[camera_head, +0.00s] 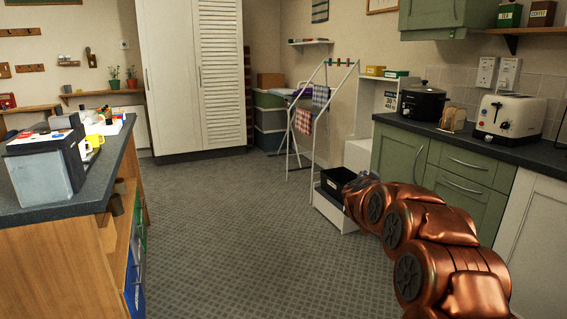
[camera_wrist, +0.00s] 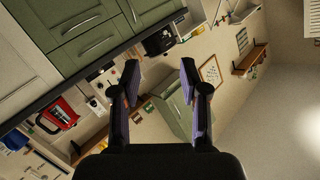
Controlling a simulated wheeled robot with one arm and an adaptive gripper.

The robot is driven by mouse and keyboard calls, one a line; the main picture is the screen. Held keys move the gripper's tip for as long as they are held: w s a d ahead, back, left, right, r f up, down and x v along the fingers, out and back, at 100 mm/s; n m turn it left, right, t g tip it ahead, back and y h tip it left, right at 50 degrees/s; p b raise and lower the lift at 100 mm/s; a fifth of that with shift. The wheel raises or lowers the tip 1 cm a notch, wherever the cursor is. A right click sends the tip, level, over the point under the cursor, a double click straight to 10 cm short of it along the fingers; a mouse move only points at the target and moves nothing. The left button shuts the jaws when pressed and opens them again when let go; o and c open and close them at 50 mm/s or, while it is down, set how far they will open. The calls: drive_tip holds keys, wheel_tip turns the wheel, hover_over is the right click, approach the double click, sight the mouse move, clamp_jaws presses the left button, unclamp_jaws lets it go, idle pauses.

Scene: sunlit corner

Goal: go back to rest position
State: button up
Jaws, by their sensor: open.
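My gripper (camera_wrist: 160,82) is open in the wrist view, its two dark fingers apart with nothing between them. It is in the air and touches nothing that I can see. In the head view my copper-coloured arm reaches in from the lower right, in front of the green cabinets. The fingers cannot be made out there. The wrist view is strongly tilted and shows green cabinets, a wall and a shelf beyond the fingers.
A dark worktop on the right holds a toaster (camera_head: 508,117) and a black slow cooker (camera_head: 423,103). A drying rack (camera_head: 327,120) and a black bin (camera_head: 337,181) stand behind my arm. A wooden island (camera_head: 62,255) is at left. The carpet (camera_head: 232,235) between is clear.

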drive_tip(key=s+a+r+n+g+y+p, duration=0.1)
drive_tip(key=s+a+r+n+y+p, duration=0.75)
drive_tip(key=a, duration=0.55)
drive_tip(key=s+a+r+g+y+p, duration=0.1)
drive_tip(key=s+a+g+p, duration=0.1)
drive_tip(key=s, duration=0.6)
drive_tip(key=s+a+r+g+y+p, duration=0.1)
drive_tip(key=s+a+g+p, duration=0.15)
drive_tip(key=s, duration=0.45)
drive_tip(key=s+d+g+h+p, duration=0.2)
drive_tip(key=s+d+g+p, duration=0.2)
drive_tip(key=s, duration=1.7)
drive_tip(key=s+d+r+n+g+h+p, duration=0.1)
drive_tip(key=s+d+g+p, duration=0.4)
drive_tip(key=s, duration=1.6)
drive_tip(key=shift+s+g+h+p, duration=0.15)
drive_tip(key=shift+g+h+p, duration=0.4)
drive_tip(key=shift+g+p, duration=0.3)
